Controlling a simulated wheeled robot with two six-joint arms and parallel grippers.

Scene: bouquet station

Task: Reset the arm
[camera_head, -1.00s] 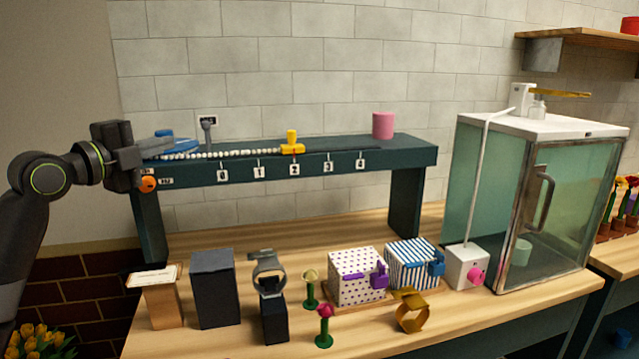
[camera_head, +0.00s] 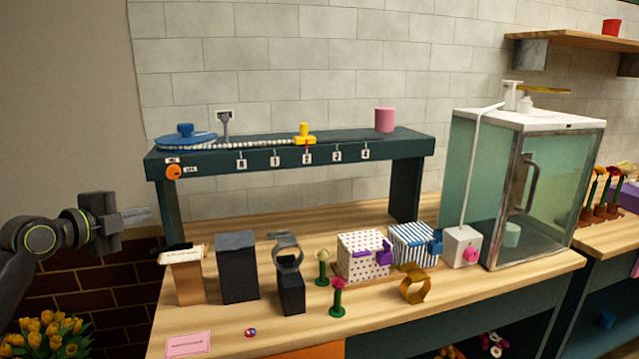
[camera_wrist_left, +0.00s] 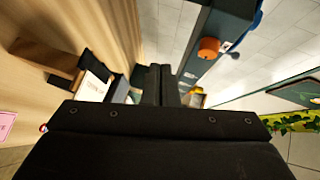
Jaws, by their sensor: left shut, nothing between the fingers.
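My left gripper (camera_head: 136,215) is at the left of the head view, off the left end of the wooden table and clear of everything. Its fingers are together and hold nothing; they also show closed in the left wrist view (camera_wrist_left: 161,84). The dark green shelf bench (camera_head: 290,160) stands on the table to the right of the gripper. It carries a blue disc (camera_head: 186,138), an orange knob (camera_head: 174,172), a yellow slider (camera_head: 305,134) and a pink cylinder (camera_head: 385,120). My right gripper is not in view.
The wooden table (camera_head: 440,300) holds a brown block (camera_head: 186,277), black blocks (camera_head: 237,267), small flower stands (camera_head: 339,298), patterned boxes (camera_head: 364,257) and a gold ring (camera_head: 414,288). A glass cabinet (camera_head: 480,190) stands at right. Yellow tulips (camera_head: 48,335) are below the left arm.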

